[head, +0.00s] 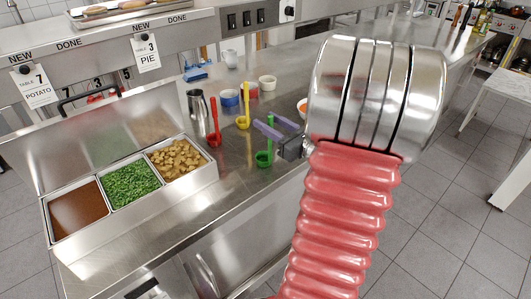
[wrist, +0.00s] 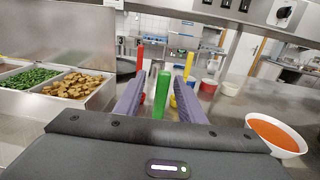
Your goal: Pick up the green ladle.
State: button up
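The green ladle (head: 264,158) stands upright on the steel counter in the head view, its bowl at the bottom. In the wrist view its handle (wrist: 161,95) rises between the two purple fingers of my gripper (wrist: 160,100). A gap shows on each side of the handle, so the gripper is open and not closed on it. In the head view my gripper (head: 264,127) is beside the upper part of the handle. The wrist view hides the ladle's bowl behind the gripper body.
A red ladle (head: 213,130) and a yellow ladle (head: 243,110) stand just behind. A steel jug (head: 198,113) and small bowls, one blue (head: 229,98), are farther back. A bowl of orange soup (wrist: 275,133) is at right. A food tray unit (head: 205,180) is at left.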

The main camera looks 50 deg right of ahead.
jog(key=w, duration=0.4)
jog(key=shift+w+d, duration=0.15)
jog(key=shift+d, duration=0.15)
jog(key=shift+c, duration=0.6)
grip_shut()
